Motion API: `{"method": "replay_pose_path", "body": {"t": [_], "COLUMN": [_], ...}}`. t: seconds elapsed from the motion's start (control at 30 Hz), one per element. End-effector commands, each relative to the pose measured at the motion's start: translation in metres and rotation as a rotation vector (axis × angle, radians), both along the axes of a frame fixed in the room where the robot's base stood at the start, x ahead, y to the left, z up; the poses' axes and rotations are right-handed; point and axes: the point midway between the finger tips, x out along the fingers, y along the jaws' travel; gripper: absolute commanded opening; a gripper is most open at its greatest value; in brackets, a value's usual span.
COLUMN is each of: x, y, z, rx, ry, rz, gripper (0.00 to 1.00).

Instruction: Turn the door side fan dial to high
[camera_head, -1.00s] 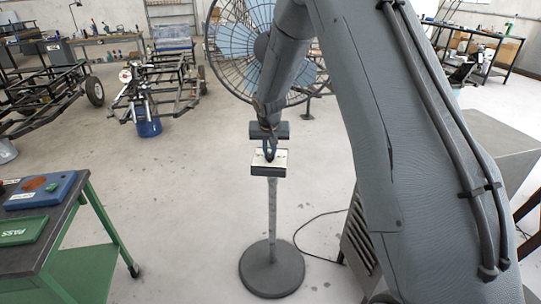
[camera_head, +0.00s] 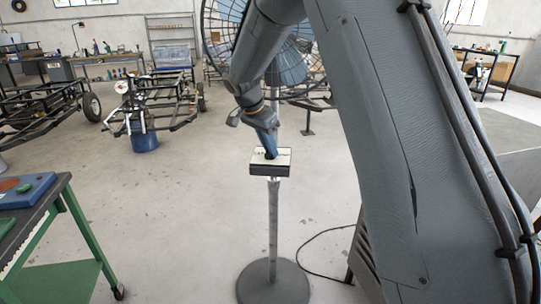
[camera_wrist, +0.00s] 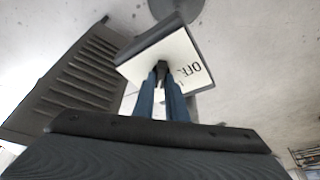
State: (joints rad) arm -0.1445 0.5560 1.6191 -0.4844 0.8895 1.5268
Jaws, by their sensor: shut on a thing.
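The fan (camera_head: 222,22) stands behind my arm on a pole with a round grey base (camera_head: 272,283). Its control box (camera_head: 270,171) sits on the pole, with a pale top face and dark sides. The wrist view shows the box's white face (camera_wrist: 185,52) with the letters "OFF" near its right edge. My gripper (camera_head: 270,152) reaches down to the top of the box. In the wrist view its two blue fingers (camera_wrist: 162,75) are closed around the small dark dial (camera_wrist: 161,70) at the middle of the face. The dial's pointer direction and the other labels are hidden.
A green-legged bench (camera_head: 62,200) with a blue box stands at the left. Cart frames (camera_head: 150,105) and a blue bucket (camera_head: 145,138) are further back. A cable (camera_head: 320,232) lies on the floor right of the pole. A slatted unit (camera_wrist: 75,85) is beside it.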

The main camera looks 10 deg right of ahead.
Motion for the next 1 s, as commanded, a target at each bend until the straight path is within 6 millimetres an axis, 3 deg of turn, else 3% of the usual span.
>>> {"method": "replay_pose_path", "body": {"t": [0.43, 1.0], "x": [0.0013, 0.0010], "y": [0.0013, 0.0015], "z": [-0.0011, -0.0006], "rx": [0.002, 0.002], "ry": [0.001, 0.001], "rz": [-0.259, -0.309], "gripper": [0.00, 0.00]}}
